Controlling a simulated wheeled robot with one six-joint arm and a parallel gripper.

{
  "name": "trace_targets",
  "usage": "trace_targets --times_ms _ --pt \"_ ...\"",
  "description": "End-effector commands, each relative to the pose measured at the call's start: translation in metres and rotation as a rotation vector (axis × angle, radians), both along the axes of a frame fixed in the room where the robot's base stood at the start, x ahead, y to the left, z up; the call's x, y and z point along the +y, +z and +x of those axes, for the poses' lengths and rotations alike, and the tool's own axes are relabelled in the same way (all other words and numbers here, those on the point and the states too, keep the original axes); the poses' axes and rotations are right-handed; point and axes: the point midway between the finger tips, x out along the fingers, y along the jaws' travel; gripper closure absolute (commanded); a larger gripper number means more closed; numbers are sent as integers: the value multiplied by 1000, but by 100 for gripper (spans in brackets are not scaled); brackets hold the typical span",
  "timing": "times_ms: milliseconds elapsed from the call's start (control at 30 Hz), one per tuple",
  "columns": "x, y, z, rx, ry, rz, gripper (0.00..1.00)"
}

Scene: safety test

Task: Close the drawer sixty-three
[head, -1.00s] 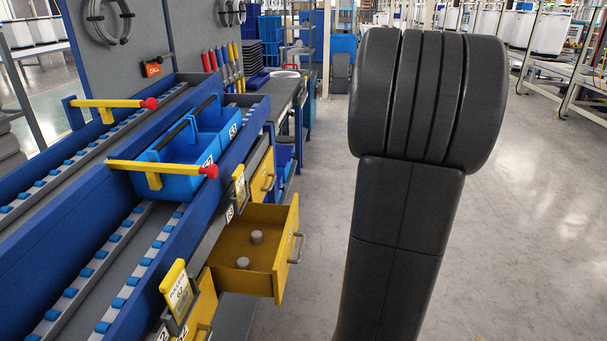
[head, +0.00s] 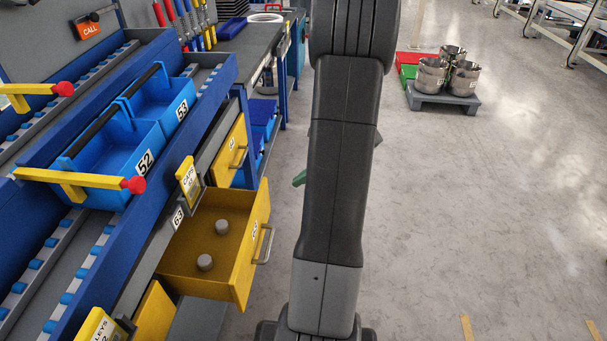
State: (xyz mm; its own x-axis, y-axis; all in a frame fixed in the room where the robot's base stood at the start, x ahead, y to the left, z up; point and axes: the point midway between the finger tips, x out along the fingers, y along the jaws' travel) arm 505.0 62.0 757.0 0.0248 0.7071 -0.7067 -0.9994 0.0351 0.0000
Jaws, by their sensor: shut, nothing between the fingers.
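The yellow drawer (head: 252,262) under the label 63 (head: 178,218) is pulled out from the blue workbench, in the head view. Two grey round parts sit inside it, and a grey bar handle (head: 264,244) is on its front. My arm stands to the right of the drawer, with a floor gap between. Most of my gripper is hidden behind my arm. Only a green tip (head: 300,178) that looks like its fingers shows at the arm's left edge, shut and apart from the drawer handle.
Another yellow drawer (head: 236,152) behind is shut. Blue bins 52 (head: 122,165) and 53 (head: 178,104) sit on the roller rack above. Yellow arms with red knobs (head: 133,185) stick out over it. A pallet (head: 442,101) with metal pots stands far right. The right floor is clear.

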Motion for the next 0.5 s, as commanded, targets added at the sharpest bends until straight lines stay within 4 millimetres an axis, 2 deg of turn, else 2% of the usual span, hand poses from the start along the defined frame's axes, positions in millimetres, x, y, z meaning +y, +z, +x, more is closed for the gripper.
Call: trace_targets --times_ms 33,267,400,500 --pt "9 -11 -1 3 5 1 100" --pt "43 -45 0 4 4 -1 100" --pt "64 -40 1 -1 4 0 100" --pt "73 -40 2 -1 3 -1 100"
